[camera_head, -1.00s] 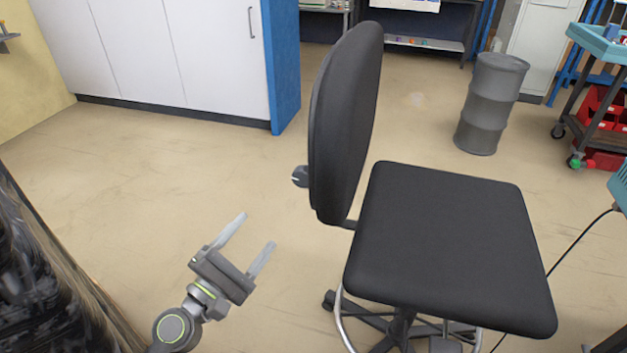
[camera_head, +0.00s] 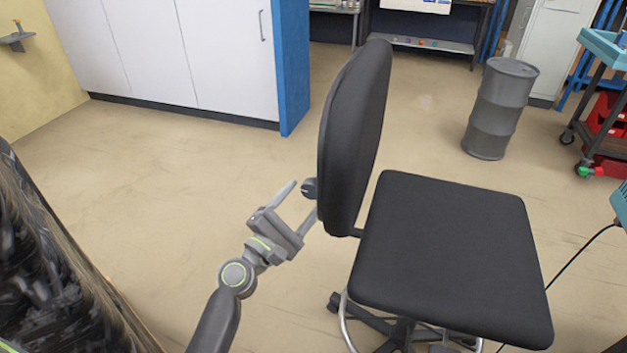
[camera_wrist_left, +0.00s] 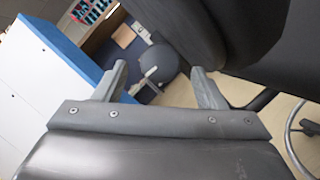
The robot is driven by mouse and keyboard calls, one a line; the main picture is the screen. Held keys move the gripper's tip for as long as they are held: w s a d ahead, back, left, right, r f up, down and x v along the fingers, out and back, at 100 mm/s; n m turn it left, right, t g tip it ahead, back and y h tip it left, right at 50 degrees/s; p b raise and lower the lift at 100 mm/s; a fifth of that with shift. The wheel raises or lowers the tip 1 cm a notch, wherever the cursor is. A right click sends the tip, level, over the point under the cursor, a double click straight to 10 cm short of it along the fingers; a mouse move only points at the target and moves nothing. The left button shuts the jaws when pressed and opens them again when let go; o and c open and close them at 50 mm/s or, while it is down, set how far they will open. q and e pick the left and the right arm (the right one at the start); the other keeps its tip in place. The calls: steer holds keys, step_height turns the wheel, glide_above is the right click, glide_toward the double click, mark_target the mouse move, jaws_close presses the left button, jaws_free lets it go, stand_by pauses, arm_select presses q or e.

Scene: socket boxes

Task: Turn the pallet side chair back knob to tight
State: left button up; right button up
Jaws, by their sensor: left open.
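The black office chair (camera_head: 440,255) stands at the centre right, its backrest (camera_head: 355,135) upright and seen nearly edge-on. The small dark grey back knob (camera_head: 309,188) sticks out from the left side of the backrest. My left gripper (camera_head: 304,198) is open and empty, its two fingers reaching up toward the knob. In the left wrist view, the round grey knob (camera_wrist_left: 150,62) with a light mark shows between the spread fingers (camera_wrist_left: 159,72). I cannot tell whether a finger touches it. My right gripper is not in view.
A white cabinet (camera_head: 170,55) with a blue side stands at the back left. A grey barrel (camera_head: 500,108) and a cart (camera_head: 603,110) with red bins are at the back right. A dark pallet-like mass (camera_head: 45,270) fills the lower left. The floor between is clear.

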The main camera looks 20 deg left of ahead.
mark_target(309, 193)
arm_select(q)
steer(key=x, duration=0.4)
steer(key=shift+w+d+r, duration=0.1)
steer(key=shift+w+r, duration=0.05)
steer(key=shift+w, duration=0.2)
steer(key=shift+w+d+p, duration=0.1)
steer(key=shift+w+p, duration=0.15)
steer(key=shift+p, duration=0.05)
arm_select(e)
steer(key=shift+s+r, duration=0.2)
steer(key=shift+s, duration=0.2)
arm_select(q)
steer(key=c, duration=1)
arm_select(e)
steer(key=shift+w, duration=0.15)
